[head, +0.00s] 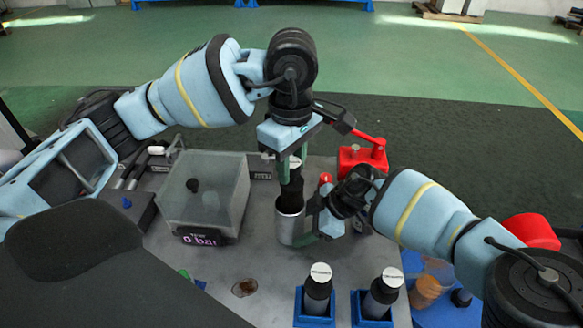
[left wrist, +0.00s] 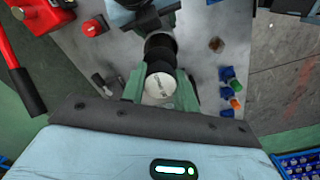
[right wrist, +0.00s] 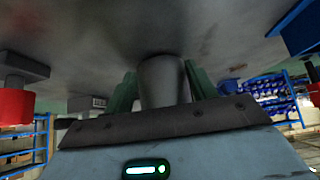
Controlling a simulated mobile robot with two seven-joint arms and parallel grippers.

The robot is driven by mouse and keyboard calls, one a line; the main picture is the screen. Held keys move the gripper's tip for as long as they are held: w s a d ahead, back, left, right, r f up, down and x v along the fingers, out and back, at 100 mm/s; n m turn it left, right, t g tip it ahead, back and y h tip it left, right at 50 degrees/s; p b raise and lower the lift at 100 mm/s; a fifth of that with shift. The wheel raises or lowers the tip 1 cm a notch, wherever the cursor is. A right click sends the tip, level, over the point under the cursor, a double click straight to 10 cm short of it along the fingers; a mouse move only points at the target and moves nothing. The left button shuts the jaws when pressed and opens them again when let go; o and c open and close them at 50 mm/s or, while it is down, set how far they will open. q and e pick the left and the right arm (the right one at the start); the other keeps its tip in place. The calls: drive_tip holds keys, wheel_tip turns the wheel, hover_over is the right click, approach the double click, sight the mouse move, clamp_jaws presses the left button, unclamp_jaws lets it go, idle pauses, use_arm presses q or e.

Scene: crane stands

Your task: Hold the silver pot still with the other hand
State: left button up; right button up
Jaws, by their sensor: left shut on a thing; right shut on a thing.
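The silver pot (head: 290,228) stands upright on the grey table in the head view. My right gripper (head: 318,228) is shut on it from the right side. In the right wrist view the pot (right wrist: 163,82) sits between the two green fingers. A black cylinder with a pale cap (head: 291,188) is upright at the pot's mouth, its lower end hidden inside or behind the rim. My left gripper (head: 293,160) is shut around its upper part from above. In the left wrist view the round pale cap (left wrist: 158,90) shows between the green fingers.
A clear box (head: 203,195) with a lit display stands left of the pot. Two similar capped black cylinders (head: 318,288) (head: 382,293) stand in blue holders at the front. A red device (head: 361,157) is behind the right gripper. Bare table lies in front of the pot.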

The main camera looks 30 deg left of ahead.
use_arm(q)
drive_tip(key=shift+r, duration=3.45)
use_arm(e)
drive_tip(key=o, duration=1.2)
drive_tip(key=shift+d+r, duration=0.1)
drive_tip(key=v, duration=1.2)
